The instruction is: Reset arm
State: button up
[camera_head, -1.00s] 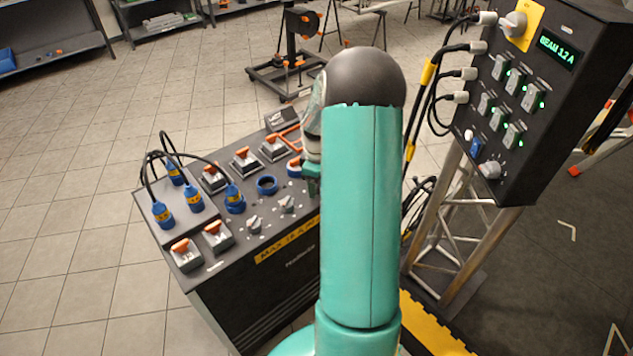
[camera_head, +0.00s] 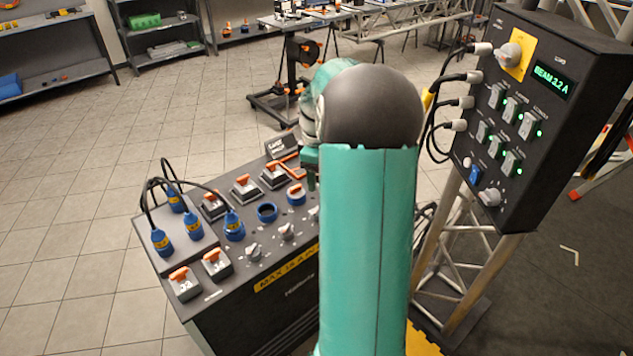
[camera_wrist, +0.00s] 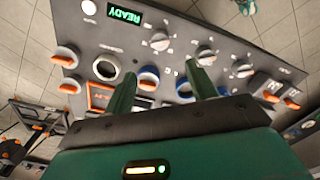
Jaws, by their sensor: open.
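My teal arm rises through the middle of the head view, its dark grey round joint at the top. My gripper (camera_wrist: 161,78) shows in the wrist view as two green fingers, apart with nothing held between them. They point over a dark control panel (camera_wrist: 215,25) with a lit READY display, dials and orange switches. In the head view the gripper is mostly hidden behind the arm, above the right side of the sloped console (camera_head: 225,290).
Blue plugs (camera_head: 162,241) with looping black cables stand on the console's left. A black cabinet (camera_head: 540,110) with a lit display and cables stands on a metal truss close right of my arm. Tiled floor (camera_head: 70,240) is clear at left; shelves stand behind.

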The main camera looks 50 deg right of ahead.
dwell(0.5)
jog(key=s+a+r+m+t+h, duration=0.1)
jog(key=a+r, duration=0.4)
jog(key=a, duration=0.4)
jog(key=a+r+m+t, duration=0.1)
jog(key=a+r, duration=0.5)
jog(key=a, duration=0.3)
jog(key=s+a+r+m+t, duration=0.1)
jog(key=s+a, duration=0.5)
jog(key=a, duration=0.3)
jog(key=s+a+r+m+t+y, duration=0.1)
jog(key=s+a+t, duration=0.1)
jog(key=s+a, duration=0.5)
jog(key=shift+s+a+r+m+t, duration=0.3)
jog(key=shift+a+m, duration=0.1)
jog(key=shift+a, duration=0.55)
jog(key=shift+w, duration=0.1)
jog(key=c, duration=0.5)
jog(key=shift+o, duration=0.2)
jog(key=shift+d, duration=0.1)
